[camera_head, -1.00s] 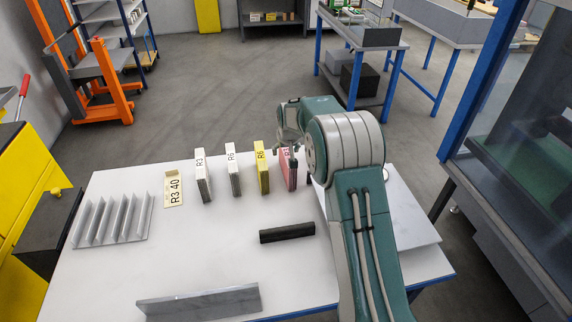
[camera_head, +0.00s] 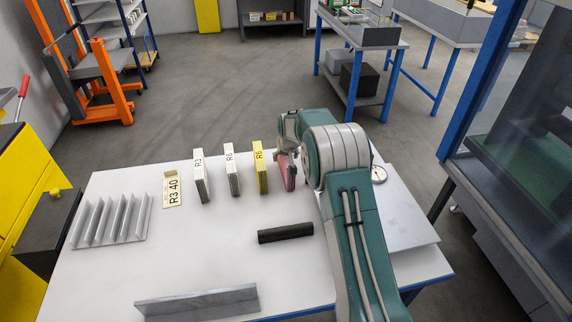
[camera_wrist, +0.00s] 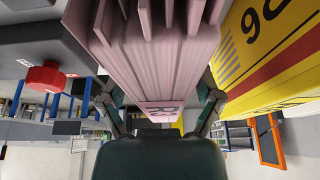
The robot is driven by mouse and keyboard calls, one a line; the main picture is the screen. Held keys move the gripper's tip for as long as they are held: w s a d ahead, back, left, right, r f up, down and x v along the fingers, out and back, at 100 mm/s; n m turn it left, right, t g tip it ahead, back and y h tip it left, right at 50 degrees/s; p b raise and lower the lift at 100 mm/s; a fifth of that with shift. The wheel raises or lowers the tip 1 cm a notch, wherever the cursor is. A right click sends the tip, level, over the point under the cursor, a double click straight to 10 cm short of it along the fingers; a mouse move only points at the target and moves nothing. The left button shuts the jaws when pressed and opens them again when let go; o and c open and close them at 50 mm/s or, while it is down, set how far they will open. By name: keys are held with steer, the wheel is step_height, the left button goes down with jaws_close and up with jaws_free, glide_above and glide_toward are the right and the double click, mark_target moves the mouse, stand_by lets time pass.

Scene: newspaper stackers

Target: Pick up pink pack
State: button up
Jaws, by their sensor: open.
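The pink pack (camera_head: 287,173) stands upright on the white table, at the right end of a row of packs. My gripper (camera_head: 290,148) is at its top, and the arm hides the pack's upper part. In the wrist view the ribbed pink pack (camera_wrist: 150,65) fills the middle. The open gripper (camera_wrist: 158,112) has one finger on each side of it. Small gaps seem to show between fingers and pack; I cannot tell if either touches.
The yellow pack (camera_head: 260,170) stands close left of the pink one and looms at right in the wrist view (camera_wrist: 270,60). White packs (camera_head: 231,170) stand further left. A black bar (camera_head: 285,233) lies in front. A slotted grey rack (camera_head: 110,222) is at left.

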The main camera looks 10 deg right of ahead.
steer(key=shift+a+f, duration=0.15)
jaws_close()
stand_by(0.4)
